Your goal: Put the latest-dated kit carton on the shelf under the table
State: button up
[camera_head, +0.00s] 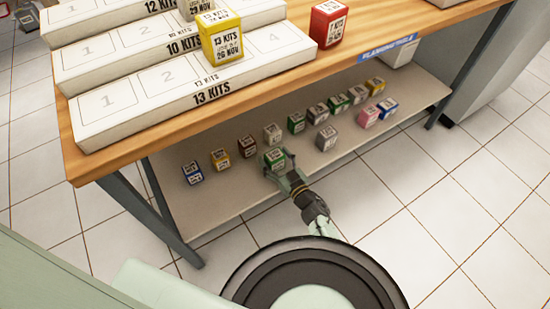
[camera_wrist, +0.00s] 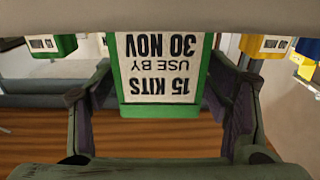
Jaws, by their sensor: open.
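A green carton (camera_head: 275,158) with a white label stands at the front of the shelf (camera_head: 225,205) under the table. In the wrist view its label appears upside down and reads 15 KITS, USE BY 30 NOV (camera_wrist: 160,70). My gripper (camera_head: 284,178) is open at the shelf's front edge, with one finger on each side of this carton and gaps showing.
Several cartons stand behind and beside on the shelf, including a blue one (camera_head: 192,172), a yellow one (camera_head: 220,159), a grey one (camera_head: 326,138) and a pink one (camera_head: 369,116). White stepped racks (camera_head: 140,110) fill the tabletop's left. The tabletop edge overhangs the shelf.

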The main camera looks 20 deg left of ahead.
jog(key=shift+r+p, duration=0.3)
jog(key=shift+p, duration=0.05)
jog(key=p+v, duration=0.2)
jog(key=v, duration=1)
jog(key=shift+f, duration=0.1)
